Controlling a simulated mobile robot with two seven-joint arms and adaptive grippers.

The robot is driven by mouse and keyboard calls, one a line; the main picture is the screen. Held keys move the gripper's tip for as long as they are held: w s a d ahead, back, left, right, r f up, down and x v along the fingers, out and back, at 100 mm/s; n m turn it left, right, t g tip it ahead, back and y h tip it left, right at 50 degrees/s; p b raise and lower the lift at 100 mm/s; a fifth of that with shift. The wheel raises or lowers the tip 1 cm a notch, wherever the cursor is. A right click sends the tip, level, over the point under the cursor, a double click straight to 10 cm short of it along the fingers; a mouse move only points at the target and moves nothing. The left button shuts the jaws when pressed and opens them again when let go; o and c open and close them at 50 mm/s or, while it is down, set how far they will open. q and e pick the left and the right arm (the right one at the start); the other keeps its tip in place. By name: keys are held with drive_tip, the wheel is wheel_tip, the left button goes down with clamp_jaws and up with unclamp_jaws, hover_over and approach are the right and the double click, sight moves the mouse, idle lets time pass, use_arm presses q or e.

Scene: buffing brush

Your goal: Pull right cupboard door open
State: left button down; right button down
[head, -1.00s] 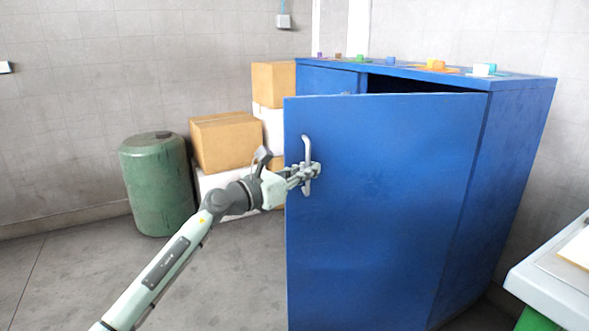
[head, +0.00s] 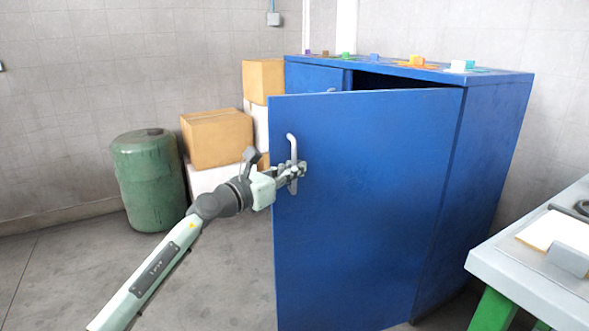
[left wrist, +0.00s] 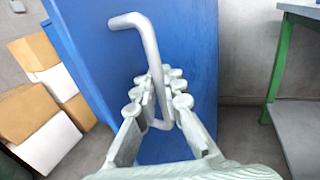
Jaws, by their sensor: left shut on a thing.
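The right cupboard door (head: 365,200) is blue and stands partly open, swung out toward me from the blue cupboard (head: 478,170). Its grey bar handle (head: 292,148) is upright near the door's left edge. My left gripper (head: 292,174) is shut on the handle at its lower part. In the left wrist view the gripper (left wrist: 160,98) has its fingers on both sides of the handle (left wrist: 148,45). The fingers hide part of the bar. The left cupboard door (head: 318,77) looks closed, mostly hidden behind the right door. My right gripper is not in view.
A green barrel (head: 149,180) and stacked cardboard boxes (head: 216,138) stand left of the cupboard. A table (head: 500,262) with green legs is at the right. Small coloured objects (head: 417,62) sit on the cupboard top. The floor left of the door is clear.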

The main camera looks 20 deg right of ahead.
use_arm(q)
drive_tip(key=c, duration=1.6)
unclamp_jaws()
drive_tip(key=shift+w+a+f, duration=0.1)
drive_tip(key=shift+w+a, duration=0.1)
drive_tip(key=shift+a, duration=0.15)
drive_tip(key=shift+s+d, duration=0.1)
drive_tip(key=shift+d, duration=0.05)
drive_tip(key=v, duration=1.2)
